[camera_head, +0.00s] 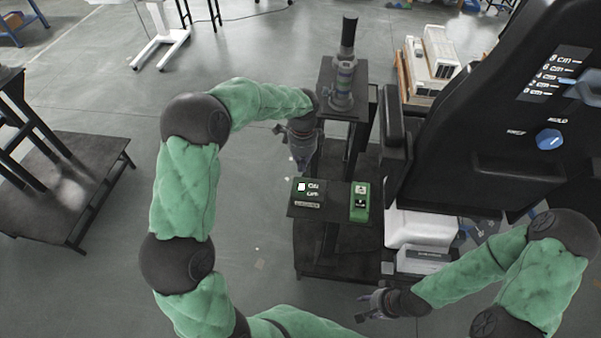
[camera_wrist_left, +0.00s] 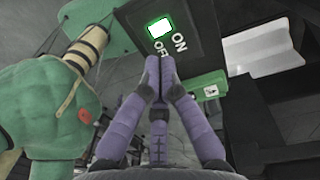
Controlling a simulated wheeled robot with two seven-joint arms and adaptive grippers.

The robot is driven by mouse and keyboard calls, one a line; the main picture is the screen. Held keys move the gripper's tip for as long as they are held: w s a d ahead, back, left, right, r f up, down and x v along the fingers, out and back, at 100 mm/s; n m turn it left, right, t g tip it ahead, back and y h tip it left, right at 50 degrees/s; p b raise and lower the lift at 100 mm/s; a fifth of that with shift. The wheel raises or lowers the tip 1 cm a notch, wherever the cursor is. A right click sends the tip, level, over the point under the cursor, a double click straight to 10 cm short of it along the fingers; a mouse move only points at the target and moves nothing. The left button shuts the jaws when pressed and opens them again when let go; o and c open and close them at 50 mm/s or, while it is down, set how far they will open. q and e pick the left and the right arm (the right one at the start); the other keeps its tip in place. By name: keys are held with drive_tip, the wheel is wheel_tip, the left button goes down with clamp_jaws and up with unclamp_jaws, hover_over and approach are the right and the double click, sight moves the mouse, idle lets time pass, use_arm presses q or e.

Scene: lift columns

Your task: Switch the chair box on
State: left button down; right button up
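The chair box is a dark panel (camera_head: 306,207) on a black stand below the left gripper in the head view. It carries a bright white switch (camera_head: 301,187) beside white lettering. In the left wrist view the switch (camera_wrist_left: 159,27) is lit white with a green rim, and ON and OFF labels stand beside it. My left gripper (camera_head: 297,158) is above the panel in the head view. In the wrist view its purple fingers (camera_wrist_left: 158,60) are together and empty, pointing at the OFF label; contact cannot be told. My right gripper (camera_head: 361,308) is low, right of the stand's base, fingers apart and empty.
A green box (camera_head: 360,202) sits right of the panel. A grey column device (camera_head: 342,85) stands behind it. A large black chair (camera_head: 480,120) with a blue knob (camera_head: 549,139) is at right. A dark platform (camera_head: 75,195) is at left, with open floor between.

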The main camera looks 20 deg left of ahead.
use_arm(q)
drive_tip(key=r, duration=0.5)
drive_tip(key=shift+w+r+p, duration=0.15)
drive_tip(key=shift+w+p, duration=0.1)
drive_tip(key=shift+p, duration=0.15)
